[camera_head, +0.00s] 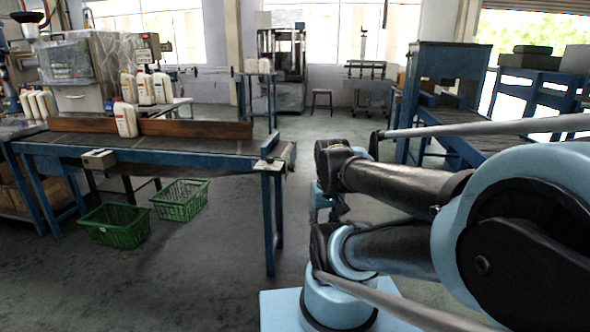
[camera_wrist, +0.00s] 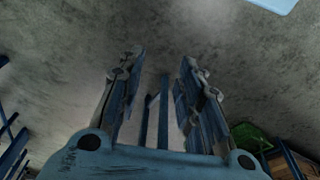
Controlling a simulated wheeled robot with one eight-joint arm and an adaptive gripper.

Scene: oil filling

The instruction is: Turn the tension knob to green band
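I cannot make out a tension knob or a green band in either view. A conveyor table (camera_head: 200,154) with blue legs stands at the left in the head view. A small grey box (camera_head: 98,159) is fixed to its near side, and a small light fitting (camera_head: 268,166) sits at its right end. They are too small to tell if either carries a knob. My gripper (camera_wrist: 162,62) is open and empty in the wrist view, its fingers apart over bare floor. In the head view it is mostly hidden behind my arm, right of the conveyor's end.
Two green baskets stand on the floor under the conveyor, one at the left (camera_head: 114,225) and one beside it (camera_head: 180,200). White bottles (camera_head: 125,119) stand by a brown rail (camera_head: 200,129). A blue frame (camera_head: 447,62) stands at the right. The floor between (camera_head: 235,290) is clear.

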